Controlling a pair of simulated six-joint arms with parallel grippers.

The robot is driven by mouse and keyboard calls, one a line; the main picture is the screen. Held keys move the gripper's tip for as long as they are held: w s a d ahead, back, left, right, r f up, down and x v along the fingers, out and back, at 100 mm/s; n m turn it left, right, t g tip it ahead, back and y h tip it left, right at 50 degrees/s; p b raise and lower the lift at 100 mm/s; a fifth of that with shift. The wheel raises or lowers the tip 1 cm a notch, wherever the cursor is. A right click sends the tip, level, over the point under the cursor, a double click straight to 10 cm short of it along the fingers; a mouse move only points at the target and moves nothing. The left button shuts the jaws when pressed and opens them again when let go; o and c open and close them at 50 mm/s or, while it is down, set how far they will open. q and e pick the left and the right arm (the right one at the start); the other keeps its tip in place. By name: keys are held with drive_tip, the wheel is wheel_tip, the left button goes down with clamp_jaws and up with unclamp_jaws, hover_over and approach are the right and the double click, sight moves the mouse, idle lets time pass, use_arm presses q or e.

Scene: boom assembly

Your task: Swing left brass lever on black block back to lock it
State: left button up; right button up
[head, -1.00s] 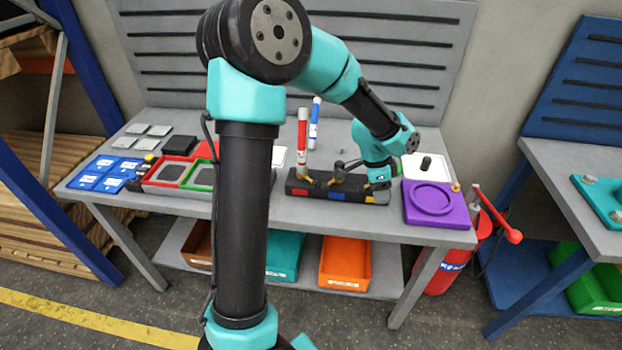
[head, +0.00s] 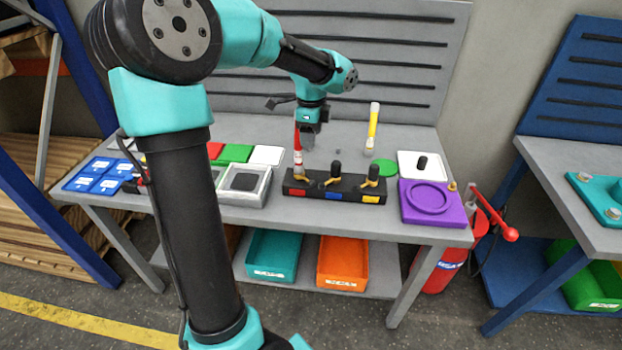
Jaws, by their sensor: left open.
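The long black block (head: 347,188) lies near the table's front edge, with red, blue and yellow patches on its front. Brass levers show along its top: the left one (head: 300,177) by the red patch, a middle one (head: 332,182) and a right one (head: 369,183). Black knobs stand by the middle and right levers. A red and white tube (head: 298,158) stands upright at the block's left end. My left gripper (head: 309,143) points down above the left part of the block, open, overlapping the tube's upper part in view. Whether they touch is unclear. My right gripper is not in view.
A yellow and white tube (head: 373,128) stands behind the block. A purple tray (head: 431,203) and a white plate (head: 408,164) lie right. A grey frame (head: 256,188) and blue tiles (head: 97,175) lie left. My own arm hides part of the left table.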

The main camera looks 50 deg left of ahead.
sight(311, 180)
use_arm(q)
wheel_tip(311, 180, down, 16)
drive_tip(key=shift+f, duration=0.1)
idle(0.5)
drive_tip(key=shift+c, duration=0.3)
clamp_jaws()
